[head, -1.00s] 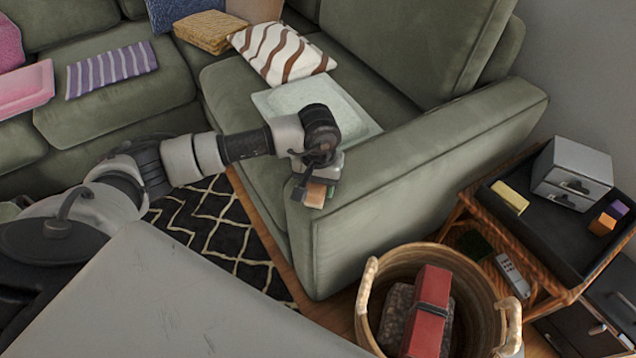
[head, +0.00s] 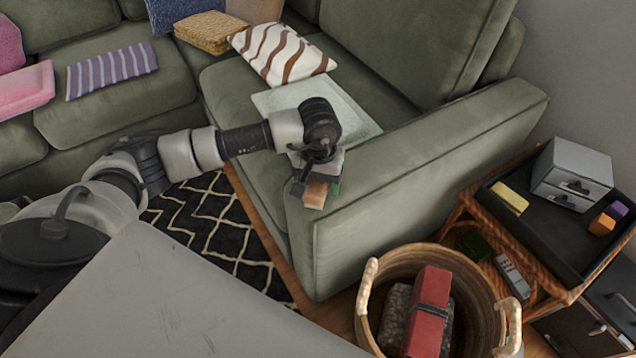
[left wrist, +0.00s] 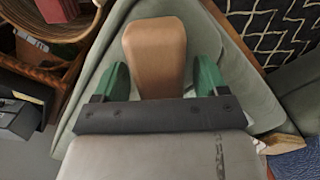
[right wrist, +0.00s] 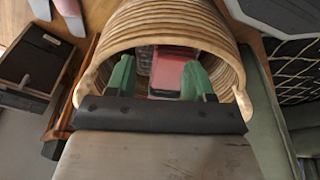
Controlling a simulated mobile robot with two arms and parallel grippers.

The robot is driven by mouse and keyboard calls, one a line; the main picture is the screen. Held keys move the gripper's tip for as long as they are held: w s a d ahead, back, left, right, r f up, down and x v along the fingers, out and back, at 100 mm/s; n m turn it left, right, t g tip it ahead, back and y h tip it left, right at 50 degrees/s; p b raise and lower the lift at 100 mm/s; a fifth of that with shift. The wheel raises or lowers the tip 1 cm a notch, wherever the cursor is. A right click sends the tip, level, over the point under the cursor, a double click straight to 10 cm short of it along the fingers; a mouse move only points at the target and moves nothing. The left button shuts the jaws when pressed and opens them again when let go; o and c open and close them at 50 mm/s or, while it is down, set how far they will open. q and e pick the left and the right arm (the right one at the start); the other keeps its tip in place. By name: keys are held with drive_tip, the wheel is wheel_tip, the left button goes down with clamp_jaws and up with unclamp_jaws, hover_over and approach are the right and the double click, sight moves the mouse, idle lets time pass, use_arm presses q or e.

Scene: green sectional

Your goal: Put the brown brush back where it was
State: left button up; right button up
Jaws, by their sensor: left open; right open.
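The brown brush (head: 315,194) is at the front end of the green sofa's armrest (head: 420,160). In the left wrist view the brush (left wrist: 154,50) is a smooth tan-brown block between the green fingers of my left gripper (left wrist: 160,75). Those fingers are open, with a visible gap on the right side of the brush. In the head view my left gripper (head: 318,180) is over the armrest end and hides part of the brush. My right gripper (right wrist: 162,82) is open in the right wrist view, with the basket beyond its fingers.
A woven basket (head: 487,290) holding a red item (head: 430,315) stands on the floor by the armrest. A wicker side table carries a black tray (head: 548,235) with a grey drawer box (head: 572,172) and a yellow block (head: 510,196). A pale cushion or tray (head: 275,100) lies on the seat.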

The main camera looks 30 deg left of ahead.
use_arm(q)
wheel_tip(320, 180, up, 11)
drive_tip(key=shift+f+p, duration=0.2)
drive_tip(key=shift+p, duration=0.2)
use_arm(e)
drive_tip(key=f, duration=0.1)
drive_tip(key=s+f, duration=0.1)
drive_tip(key=shift+s+f, duration=0.1)
drive_tip(key=shift+f, duration=0.2)
